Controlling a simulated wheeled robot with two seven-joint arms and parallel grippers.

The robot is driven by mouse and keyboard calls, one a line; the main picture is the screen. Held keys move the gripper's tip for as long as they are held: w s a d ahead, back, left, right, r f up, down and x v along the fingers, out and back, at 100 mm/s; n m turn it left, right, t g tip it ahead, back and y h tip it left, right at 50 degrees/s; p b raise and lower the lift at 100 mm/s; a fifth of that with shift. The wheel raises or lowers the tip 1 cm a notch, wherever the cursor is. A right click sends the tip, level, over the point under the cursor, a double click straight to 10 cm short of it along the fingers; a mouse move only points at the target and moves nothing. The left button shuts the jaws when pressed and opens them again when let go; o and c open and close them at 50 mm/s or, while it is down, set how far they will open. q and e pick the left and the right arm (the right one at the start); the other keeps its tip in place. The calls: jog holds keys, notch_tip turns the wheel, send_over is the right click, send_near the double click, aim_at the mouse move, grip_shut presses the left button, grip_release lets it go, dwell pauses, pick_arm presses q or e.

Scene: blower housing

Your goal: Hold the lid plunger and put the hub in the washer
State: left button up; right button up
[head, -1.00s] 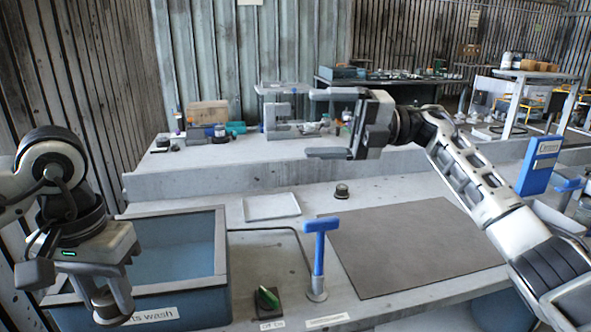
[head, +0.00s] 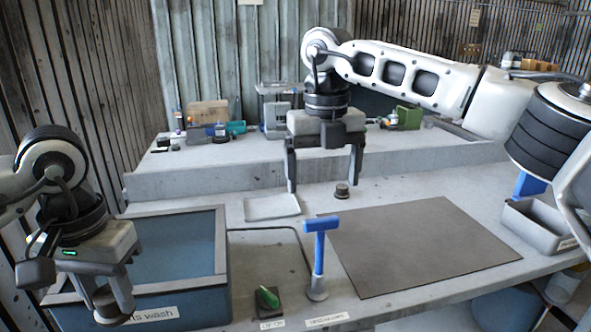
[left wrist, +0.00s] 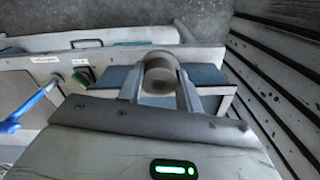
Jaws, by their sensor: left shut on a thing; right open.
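My left gripper (head: 115,288) is shut on a grey round hub (head: 108,308) at the front of the blue parts washer (head: 180,308). The hub shows between the fingers in the left wrist view (left wrist: 160,74). The washer's top now shows a flat, even blue surface; I cannot tell for sure whether this is a shut lid. The lid plunger (head: 320,250), a blue T-handle on a grey round foot, stands upright right of the washer. My right gripper (head: 324,182) is open and empty, pointing down above the bench, behind and above the plunger.
A green switch (head: 267,297) sits in front, between washer and plunger. A pale tray (head: 271,206) and a small dark round part (head: 342,191) lie behind. A brown mat (head: 420,245) is bare. A grey bin (head: 540,226) stands at the right.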

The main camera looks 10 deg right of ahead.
aim_at(322, 218)
notch_tip(322, 218, down, 12)
jog(key=shift+r, duration=0.25)
jog(key=shift+c, duration=0.4)
